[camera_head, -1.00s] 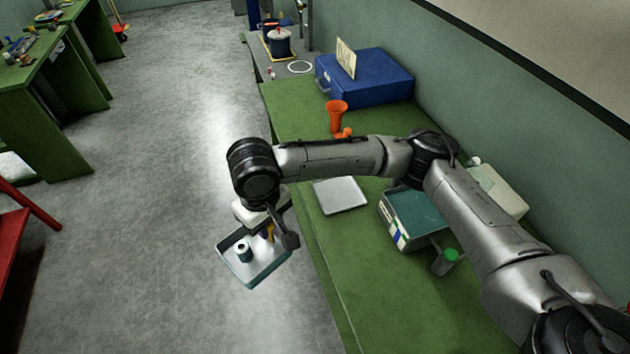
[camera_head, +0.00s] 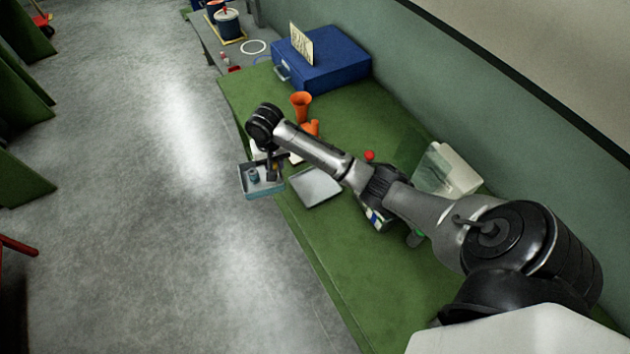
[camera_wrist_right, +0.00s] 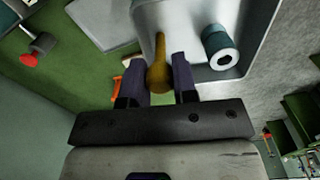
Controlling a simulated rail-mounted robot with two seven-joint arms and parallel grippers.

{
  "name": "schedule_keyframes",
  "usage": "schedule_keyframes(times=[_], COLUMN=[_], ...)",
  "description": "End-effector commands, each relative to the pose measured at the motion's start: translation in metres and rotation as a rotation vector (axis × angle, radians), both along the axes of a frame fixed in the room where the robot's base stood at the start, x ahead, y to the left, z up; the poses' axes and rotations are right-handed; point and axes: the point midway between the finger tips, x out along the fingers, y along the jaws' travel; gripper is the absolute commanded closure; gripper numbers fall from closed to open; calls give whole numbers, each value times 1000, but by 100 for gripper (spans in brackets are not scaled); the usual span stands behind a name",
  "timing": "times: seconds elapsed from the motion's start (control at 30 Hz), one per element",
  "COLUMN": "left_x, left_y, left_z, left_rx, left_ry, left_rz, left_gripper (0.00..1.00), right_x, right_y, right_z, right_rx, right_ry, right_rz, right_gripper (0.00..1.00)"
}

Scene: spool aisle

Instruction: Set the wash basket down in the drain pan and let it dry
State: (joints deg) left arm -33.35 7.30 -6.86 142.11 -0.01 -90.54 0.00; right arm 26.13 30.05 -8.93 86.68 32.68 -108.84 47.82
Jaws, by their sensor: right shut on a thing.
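My right gripper (camera_head: 272,174) is shut on the upright yellow-brown handle (camera_wrist_right: 158,66) of the wash basket (camera_head: 247,190), a shallow blue-grey tray. The fingers (camera_wrist_right: 157,80) show on both sides of the handle in the right wrist view. A small grey-blue hollow cylinder (camera_head: 254,175) stands in the basket and also shows in the right wrist view (camera_wrist_right: 219,46). The basket hangs at the bench's left edge, left of the drain pan (camera_head: 316,187), a flat light-grey tray lying on the green bench. The pan's visible part looks empty. My left gripper is out of view.
On the green bench (camera_head: 330,250) are an orange funnel-like cup (camera_head: 300,104), a blue case (camera_head: 325,65), a red knob (camera_head: 369,155) and a pale box (camera_head: 455,170). My right arm hides part of a container beyond the pan. Open floor lies left.

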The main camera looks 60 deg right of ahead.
Motion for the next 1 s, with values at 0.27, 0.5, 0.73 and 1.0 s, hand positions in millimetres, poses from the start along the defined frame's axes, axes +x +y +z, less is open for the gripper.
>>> schedule_keyframes(times=[0.27, 0.5, 0.73, 1.0], left_x=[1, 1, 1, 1], left_y=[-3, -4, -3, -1], left_z=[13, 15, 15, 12], left_rx=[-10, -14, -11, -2], left_ry=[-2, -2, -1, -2], left_rz=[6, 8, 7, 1], left_gripper=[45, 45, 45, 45], right_x=[-43, -71, -81, -85], right_y=[-102, -146, -162, -166], right_z=[-40, -61, -70, -102], right_rx=[5, 3, 3, 4], right_ry=[2, -3, -3, 0], right_rz=[-46, 47, 152, 198], right_gripper=[100, 100, 100, 100])
